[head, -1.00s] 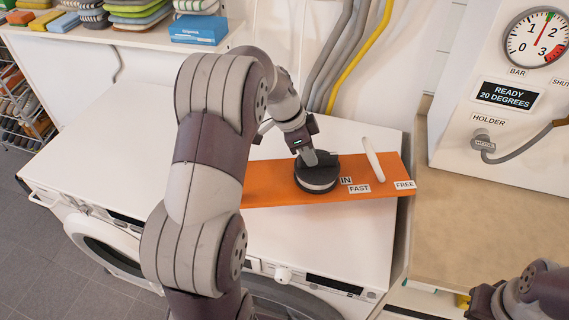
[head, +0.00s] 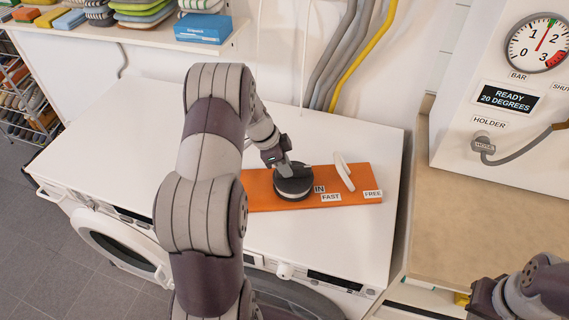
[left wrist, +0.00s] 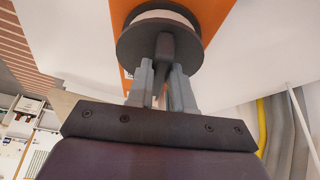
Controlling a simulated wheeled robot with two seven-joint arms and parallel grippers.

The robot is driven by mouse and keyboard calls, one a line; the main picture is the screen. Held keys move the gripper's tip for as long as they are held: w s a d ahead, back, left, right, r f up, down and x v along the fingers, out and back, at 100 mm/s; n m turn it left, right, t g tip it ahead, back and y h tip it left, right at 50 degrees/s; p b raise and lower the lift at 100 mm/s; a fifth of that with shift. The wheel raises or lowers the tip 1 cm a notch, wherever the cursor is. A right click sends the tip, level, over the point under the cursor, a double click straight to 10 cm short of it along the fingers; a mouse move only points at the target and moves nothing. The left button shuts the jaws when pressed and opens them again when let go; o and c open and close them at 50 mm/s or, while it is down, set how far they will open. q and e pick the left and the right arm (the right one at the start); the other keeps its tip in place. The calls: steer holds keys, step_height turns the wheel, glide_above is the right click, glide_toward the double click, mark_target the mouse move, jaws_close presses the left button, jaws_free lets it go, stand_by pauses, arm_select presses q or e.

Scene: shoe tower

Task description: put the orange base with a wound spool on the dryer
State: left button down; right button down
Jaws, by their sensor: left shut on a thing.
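My left gripper (head: 284,172) is shut on the upright knob on top of the spool. The left wrist view shows its fingers (left wrist: 163,90) on either side of this dark knob, with the spool and orange base beyond. The base is over the white dryer top (head: 290,235), along its right part; I cannot tell whether it touches. My left arm hides the base's left end.
A washer with its round door open (head: 108,243) stands on the left. A shelf with folded cloths and a blue box (head: 203,28) is behind. Grey and yellow pipes run up the wall. A beige counter (head: 455,220) and gauge panel are on the right.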

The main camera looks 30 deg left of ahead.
arm_select(q)
steer(key=c, duration=1)
jaws_free()
steer(key=shift+r, duration=0.15)
steer(key=shift+s+a+r, duration=0.1)
steer(key=shift+a+r, duration=0.05)
steer(key=shift+r, duration=0.15)
steer(key=v, duration=1.1)
steer(key=s+d+n+y, duration=0.1)
steer(key=s+d+n, duration=0.2)
steer(key=s+d, duration=0.2)
steer(key=s+d+f+n+g+y, duration=0.1)
steer(key=s+d+n, duration=0.3)
steer(key=d, duration=0.3)
steer(key=s+d+n+y, duration=0.1)
steer(key=s+d+n, duration=0.2)
steer(key=s+d, duration=0.3)
steer(key=shift+s+d+f+n+y+p, duration=0.2)
steer(key=shift+f+n+y+p, duration=0.1)
steer(key=shift+y+p, duration=0.1)
